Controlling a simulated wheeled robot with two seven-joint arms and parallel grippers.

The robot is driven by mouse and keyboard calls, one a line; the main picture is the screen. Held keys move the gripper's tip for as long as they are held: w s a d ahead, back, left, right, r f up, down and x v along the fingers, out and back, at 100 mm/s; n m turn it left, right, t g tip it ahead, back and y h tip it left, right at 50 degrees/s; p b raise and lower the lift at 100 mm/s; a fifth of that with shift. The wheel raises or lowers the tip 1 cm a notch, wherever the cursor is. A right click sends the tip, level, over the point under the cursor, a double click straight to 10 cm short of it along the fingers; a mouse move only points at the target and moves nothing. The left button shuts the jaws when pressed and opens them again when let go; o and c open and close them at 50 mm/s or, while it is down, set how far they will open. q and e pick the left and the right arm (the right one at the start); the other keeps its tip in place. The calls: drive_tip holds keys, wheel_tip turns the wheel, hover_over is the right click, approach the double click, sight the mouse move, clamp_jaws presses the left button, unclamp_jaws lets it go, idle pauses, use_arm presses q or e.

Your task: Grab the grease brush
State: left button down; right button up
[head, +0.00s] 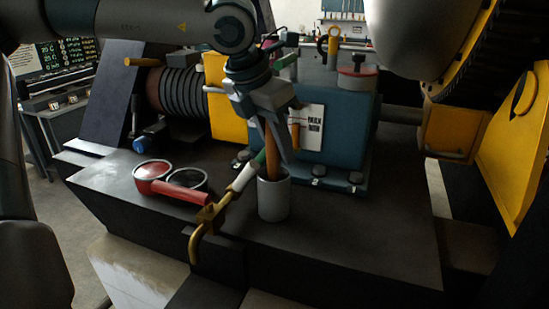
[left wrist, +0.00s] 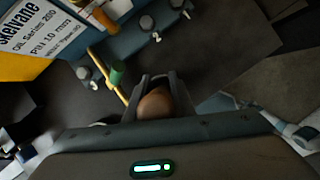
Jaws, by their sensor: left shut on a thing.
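The grease brush shows as a brown wooden handle (head: 272,160) standing slightly tilted in a grey cup (head: 273,201). Its lower end and bristles are hidden inside the cup. My left gripper (head: 277,145) reaches down from above and is shut on the handle, just over the cup's rim. In the left wrist view, the rounded brown handle end (left wrist: 155,103) sits between the two fingers of the left gripper (left wrist: 158,88). My right gripper is not in view.
A red round item with a handle (head: 152,172) lies farther left. A blue housing (head: 345,145) stands behind. The dark top right of the cup (head: 350,230) is clear.

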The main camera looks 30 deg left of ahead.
use_arm(q)
wheel_tip(320, 180, up, 18)
drive_tip(key=b, duration=0.3)
idle(0.4)
idle(0.6)
